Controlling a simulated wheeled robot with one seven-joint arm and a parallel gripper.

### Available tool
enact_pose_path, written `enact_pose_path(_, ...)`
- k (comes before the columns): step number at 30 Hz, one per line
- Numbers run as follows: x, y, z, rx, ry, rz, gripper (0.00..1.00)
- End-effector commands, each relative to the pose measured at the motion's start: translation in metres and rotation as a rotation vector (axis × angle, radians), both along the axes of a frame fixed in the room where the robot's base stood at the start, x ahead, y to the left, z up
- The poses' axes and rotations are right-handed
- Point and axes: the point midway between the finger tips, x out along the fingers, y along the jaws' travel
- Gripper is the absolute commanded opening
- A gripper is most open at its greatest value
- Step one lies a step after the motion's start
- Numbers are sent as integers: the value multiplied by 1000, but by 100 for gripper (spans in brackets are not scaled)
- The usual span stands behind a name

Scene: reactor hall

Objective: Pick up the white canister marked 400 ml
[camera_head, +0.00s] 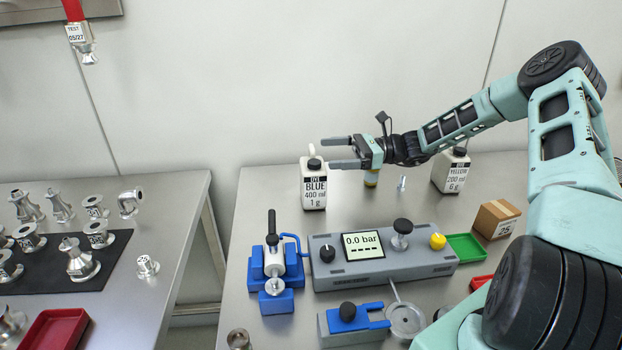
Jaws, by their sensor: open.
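The white canister marked DYE BLUE, 400 ml, 1 g (314,190) stands upright at the back left of the right-hand steel table, close to the wall. My gripper (323,152) comes in from the right, its two fingers pointing left at the height of the canister's top. A second white canister, marked DYE YELLOW, 200 ml (451,171), stands further right behind my arm.
A grey device with a 0.0 bar display (382,256) and a blue clamp fixture (275,265) stand in front of the canister. A cardboard box (496,218) and green tray (466,247) are right.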

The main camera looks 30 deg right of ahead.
Motion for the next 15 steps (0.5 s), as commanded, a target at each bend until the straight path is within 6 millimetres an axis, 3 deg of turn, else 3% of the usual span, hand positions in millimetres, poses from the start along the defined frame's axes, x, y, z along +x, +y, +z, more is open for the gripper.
enact_pose_path(8,0,1,-51,3,2,1,100)
enact_pose_path(15,7,17,-49,1,-1,3,100)
